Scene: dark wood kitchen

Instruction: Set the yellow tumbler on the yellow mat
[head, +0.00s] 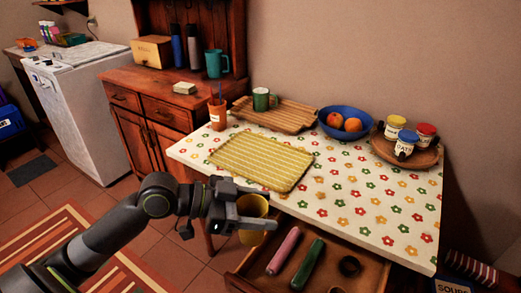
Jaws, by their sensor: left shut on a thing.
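The yellow tumbler (252,211) is in my left gripper (257,208), which is shut on it. The tumbler hangs in front of the table's near edge, above and to the left of an open drawer. The gripper's fingers cover part of its side. The yellow mat (262,161) lies flat on the flowered tabletop, with pale stripes and nothing on it. It is beyond the gripper, toward the left part of the table. My right gripper is not in the picture.
An orange tumbler (217,116) stands by the mat's far left corner. Behind are a wooden tray (290,124) with a green mug, a blue bowl (330,127) of fruit and a round board (425,159) with jars. The open drawer (250,272) juts out below the table edge.

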